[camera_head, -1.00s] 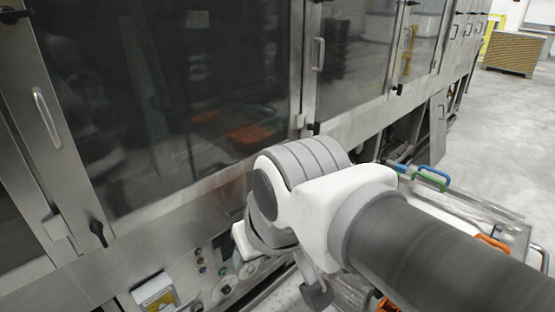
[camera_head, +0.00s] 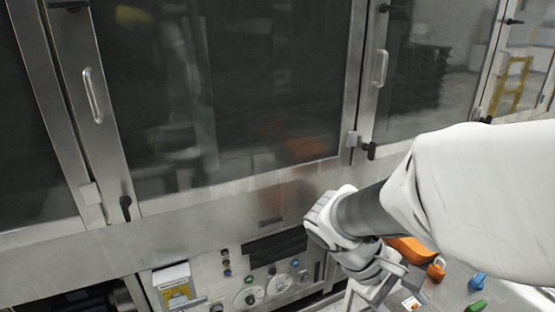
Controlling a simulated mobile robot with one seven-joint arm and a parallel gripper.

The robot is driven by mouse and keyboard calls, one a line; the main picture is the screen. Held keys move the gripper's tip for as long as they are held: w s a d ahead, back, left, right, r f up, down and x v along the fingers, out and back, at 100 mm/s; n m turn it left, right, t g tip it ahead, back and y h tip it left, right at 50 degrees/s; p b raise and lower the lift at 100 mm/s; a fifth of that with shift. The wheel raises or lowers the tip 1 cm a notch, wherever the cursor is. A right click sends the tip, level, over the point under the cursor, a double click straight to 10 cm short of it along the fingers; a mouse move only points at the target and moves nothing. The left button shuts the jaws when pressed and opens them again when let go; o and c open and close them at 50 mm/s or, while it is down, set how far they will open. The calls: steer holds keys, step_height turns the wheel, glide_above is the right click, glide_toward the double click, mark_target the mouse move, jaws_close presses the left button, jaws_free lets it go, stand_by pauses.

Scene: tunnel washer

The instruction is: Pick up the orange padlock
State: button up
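A small orange object (camera_head: 437,270), probably the orange padlock, sits on a light grey surface (camera_head: 450,293) at the lower right. It is small, and its shackle cannot be made out. My gripper (camera_head: 398,287) is just left of it in the picture, pointing down, its fingers partly hidden and blurred into the background. I cannot tell whether the fingers are open or touching anything. A larger orange item (camera_head: 410,249) is behind the gripper, partly covered by my arm.
A blue object (camera_head: 477,281) and a green object (camera_head: 477,305) are right of the small orange one. The steel washer (camera_head: 230,200) with its glass doors stands behind, and its control panel (camera_head: 262,275) is left of the gripper. My white arm covers much of the right side.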

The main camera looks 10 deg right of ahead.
steer(key=w+d+f+n+g+h+b, duration=0.1)
steer(key=d+f+n+h+b, duration=0.1)
steer(key=d+f+h, duration=0.15)
steer(key=n+t+h+b, duration=0.6)
steer(key=n+t+h, duration=0.15)
steer(key=n, duration=0.75)
glide_toward(434, 273)
steer(key=d, duration=0.1)
steer(key=d+b, duration=0.1)
steer(key=d+t+y, duration=0.1)
steer(key=shift+w+d+r+b, duration=0.1)
steer(key=shift+d+r+b, duration=0.1)
steer(key=shift+r+b, duration=0.15)
steer(key=b+x, duration=0.1)
steer(key=x, duration=0.4)
steer(key=shift+w+f, duration=0.1)
jaws_close()
